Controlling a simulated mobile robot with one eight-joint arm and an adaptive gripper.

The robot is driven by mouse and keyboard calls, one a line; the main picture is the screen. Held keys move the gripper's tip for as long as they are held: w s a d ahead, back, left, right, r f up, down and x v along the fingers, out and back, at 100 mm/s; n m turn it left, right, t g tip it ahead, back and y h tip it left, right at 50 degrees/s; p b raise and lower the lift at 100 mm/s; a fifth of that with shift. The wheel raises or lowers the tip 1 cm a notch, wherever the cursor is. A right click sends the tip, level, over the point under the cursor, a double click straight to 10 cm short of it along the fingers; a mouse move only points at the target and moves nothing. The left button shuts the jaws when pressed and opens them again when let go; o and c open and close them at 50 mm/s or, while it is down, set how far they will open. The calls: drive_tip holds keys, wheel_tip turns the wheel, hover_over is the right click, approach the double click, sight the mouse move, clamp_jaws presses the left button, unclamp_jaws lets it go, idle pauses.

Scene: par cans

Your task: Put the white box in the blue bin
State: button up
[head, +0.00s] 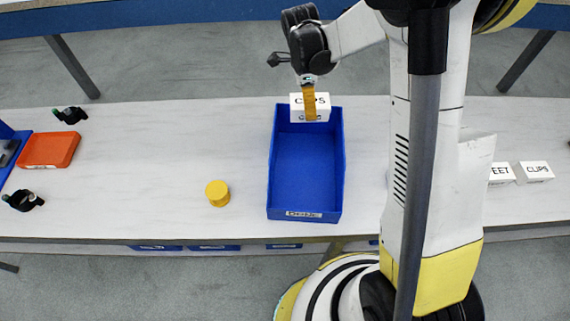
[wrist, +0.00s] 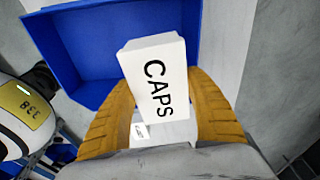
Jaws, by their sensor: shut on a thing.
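The white box (head: 297,103), lettered CAPS in the wrist view (wrist: 157,82), is held between the two yellow fingers of my gripper (head: 310,103). In the wrist view my gripper (wrist: 160,110) has one finger on each side of the box. The blue bin (head: 306,160) stands open on the table and looks empty. In the head view the box overlaps the bin's far edge. In the wrist view the bin (wrist: 75,45) is behind the box. How high the box is above the bin is hard to tell.
A yellow cylinder (head: 217,193) stands left of the bin on the pale table (head: 150,150). An orange tray (head: 49,150) and small dark items (head: 70,115) are at the far left. Two other white boxes (head: 536,172) sit at the right, beyond my arm.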

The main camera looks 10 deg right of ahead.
wheel_tip(320, 180, down, 17)
drive_tip(key=b, duration=0.6)
drive_tip(key=shift+d+f, duration=0.1)
drive_tip(key=shift+f, duration=0.1)
drive_tip(key=o, duration=1)
drive_tip(key=shift+f, duration=0.1)
drive_tip(key=shift+o, duration=0.4)
